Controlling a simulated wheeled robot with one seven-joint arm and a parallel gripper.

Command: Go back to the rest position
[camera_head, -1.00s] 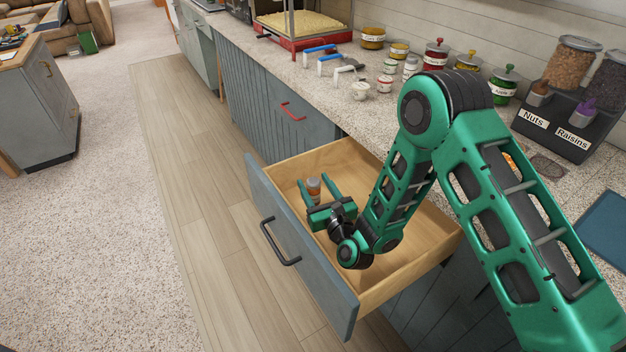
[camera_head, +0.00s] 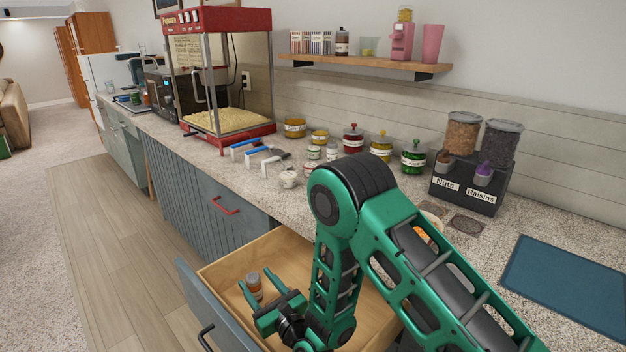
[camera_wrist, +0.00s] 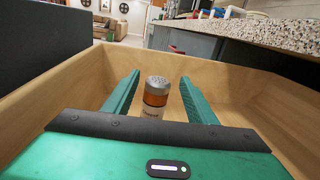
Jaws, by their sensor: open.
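My gripper (camera_head: 259,289) is low inside the open wooden drawer (camera_head: 236,262). Its two green fingers are apart and it is open. A small shaker jar (camera_head: 254,285) with a grey lid and an orange-brown band stands upright in the drawer. In the wrist view the jar (camera_wrist: 156,98) shows between and just beyond the fingers (camera_wrist: 160,95), with gaps on both sides and no finger visibly touching it. My green arm hides part of the drawer's right side.
The drawer's blue-grey front (camera_head: 205,312) and wooden walls surround my gripper. The counter above holds white-handled scoops (camera_head: 262,155), condiment jars (camera_head: 381,146), a nuts and raisins dispenser (camera_head: 470,190), a popcorn machine (camera_head: 225,75) and a blue mat (camera_head: 565,285). The wooden floor at left is clear.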

